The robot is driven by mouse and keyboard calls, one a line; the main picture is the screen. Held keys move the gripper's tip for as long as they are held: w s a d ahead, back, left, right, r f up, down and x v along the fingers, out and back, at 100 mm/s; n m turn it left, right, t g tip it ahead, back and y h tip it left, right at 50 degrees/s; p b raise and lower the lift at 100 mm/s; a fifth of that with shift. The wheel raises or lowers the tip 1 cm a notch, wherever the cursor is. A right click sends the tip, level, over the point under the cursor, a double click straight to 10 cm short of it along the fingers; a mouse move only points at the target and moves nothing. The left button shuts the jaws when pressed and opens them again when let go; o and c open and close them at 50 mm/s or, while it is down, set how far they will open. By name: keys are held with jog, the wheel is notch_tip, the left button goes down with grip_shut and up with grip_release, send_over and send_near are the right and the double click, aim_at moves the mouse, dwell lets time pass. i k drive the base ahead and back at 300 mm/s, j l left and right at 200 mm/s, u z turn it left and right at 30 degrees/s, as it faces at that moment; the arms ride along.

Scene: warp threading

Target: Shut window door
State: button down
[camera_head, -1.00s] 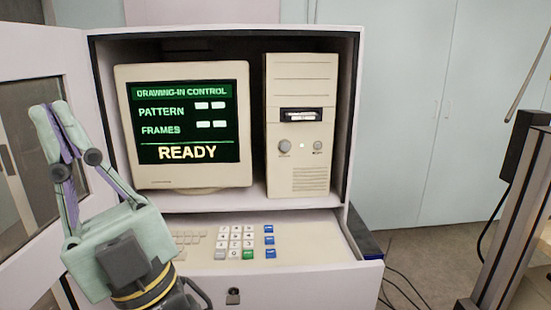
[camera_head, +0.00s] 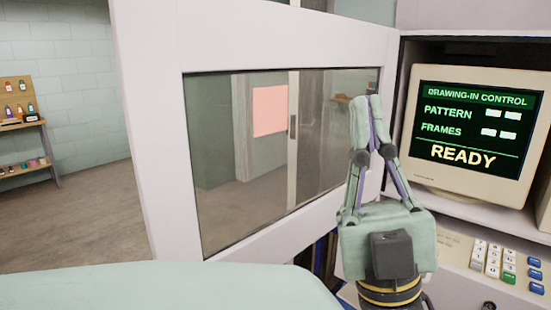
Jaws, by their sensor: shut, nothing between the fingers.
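The window door (camera_head: 155,130) is a pale frame around a glass pane (camera_head: 265,160). It stands swung open to the left of the cabinet, its right edge at the cabinet's left side. My gripper (camera_head: 367,100) is shut and empty, with its fingers pointing up. It shows in front of the door's right part, near the hinge side; I cannot tell whether it touches the door. The cabinet opening (camera_head: 400,75) is uncovered, with a monitor (camera_head: 472,135) reading READY inside.
A keyboard drawer (camera_head: 470,275) sticks out below the monitor at the lower right. A shelf with bottles (camera_head: 22,125) stands far left against a block wall. Open floor (camera_head: 70,215) lies left of the door. A pale green part of my own body fills the lower left.

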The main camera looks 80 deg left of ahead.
aim_at(158, 44)
jog(key=k+j, duration=0.1)
jog(key=k, duration=0.85)
jog(key=i+j+u, duration=0.15)
jog(key=j, duration=0.3)
jog(key=j+u, duration=0.2)
jog(key=j, duration=0.2)
jog(key=i+j+u, duration=0.15)
jog(key=j, duration=0.25)
jog(key=i+j+u, duration=0.15)
jog(key=j, duration=0.25)
jog(key=k+j+u, duration=0.1)
jog(key=k+j, duration=0.15)
jog(key=k+j+u, duration=0.15)
jog(key=j, duration=0.3)
jog(key=k+j+u, duration=0.1)
jog(key=k+j, duration=0.15)
jog(key=j, duration=0.15)
